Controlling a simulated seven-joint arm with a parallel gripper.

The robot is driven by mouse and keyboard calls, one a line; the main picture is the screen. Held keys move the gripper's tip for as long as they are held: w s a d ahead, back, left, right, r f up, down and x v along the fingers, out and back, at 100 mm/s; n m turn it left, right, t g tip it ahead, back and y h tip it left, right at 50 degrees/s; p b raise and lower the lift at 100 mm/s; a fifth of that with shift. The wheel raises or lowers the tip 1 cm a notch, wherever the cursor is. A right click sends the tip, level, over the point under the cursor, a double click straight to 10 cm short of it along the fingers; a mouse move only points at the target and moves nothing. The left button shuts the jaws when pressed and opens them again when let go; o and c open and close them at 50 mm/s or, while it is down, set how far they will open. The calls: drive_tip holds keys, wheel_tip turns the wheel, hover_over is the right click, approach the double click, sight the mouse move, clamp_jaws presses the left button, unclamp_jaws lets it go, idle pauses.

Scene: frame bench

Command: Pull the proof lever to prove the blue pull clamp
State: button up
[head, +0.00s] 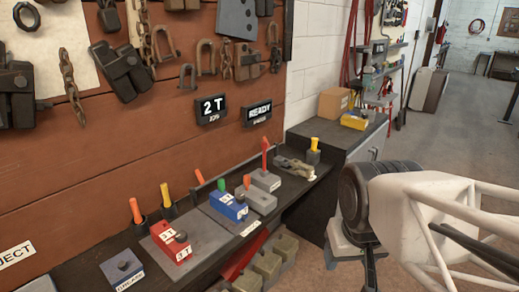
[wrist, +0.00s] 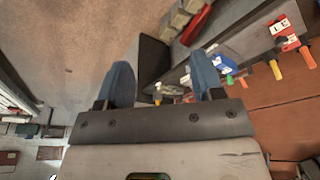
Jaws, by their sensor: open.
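The blue block (head: 228,206), which looks like the blue pull clamp, sits on a grey plate on the bench, with a white label on its front. A green handle rises behind it. It also shows in the wrist view (wrist: 225,65). A red upright handle (head: 265,152) stands on a grey block (head: 263,180) to its right; I cannot tell for sure that it is the proof lever. My gripper (wrist: 163,78) is open, its two blue fingers wide apart with nothing held. It is off the bench, above the floor side.
A red block (head: 171,240) marked 3 T stands left of the blue one, with orange and yellow handles behind. Wall displays read 2 T (head: 211,109) and READY (head: 256,110). A dark cabinet (head: 340,150) adjoins the bench's right end. Grey blocks (head: 267,264) lie below the front edge.

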drive_tip(key=w+d+r+t+h, duration=0.1)
drive_tip(key=w+t, duration=0.1)
drive_tip(key=w, duration=1)
drive_tip(key=w+d+r+t, duration=0.1)
drive_tip(key=w+r+t, duration=0.15)
drive_tip(key=w, duration=0.95)
drive_tip(key=n+t+y, duration=0.4)
drive_tip(key=t+y, duration=0.1)
drive_tip(key=t, duration=0.2)
hover_over(267, 146)
drive_tip(key=s+d, duration=0.6)
drive_tip(key=s, duration=0.8)
wheel_tip(267, 146, down, 7)
drive_tip(key=w+a+f+n+y, duration=0.1)
drive_tip(key=w+f+y, duration=0.1)
drive_tip(key=w+f, duration=0.1)
drive_tip(key=w+a+f+y, duration=0.1)
drive_tip(key=w+f, duration=0.2)
drive_tip(key=w+a+f+n+y, duration=0.1)
drive_tip(key=w+f+y, duration=0.1)
drive_tip(key=w+f, duration=0.1)
drive_tip(key=shift+w+a+f+n+t+y, duration=0.15)
drive_tip(key=shift+w+f+n+t+y, duration=0.15)
drive_tip(key=shift+f+t, duration=0.1)
drive_tip(key=shift+w+a+f+y, duration=0.2)
drive_tip(key=shift+w+f+y, duration=0.15)
drive_tip(key=shift+f, duration=0.2)
drive_tip(key=shift+w+a, duration=0.1)
drive_tip(key=shift+w, duration=0.05)
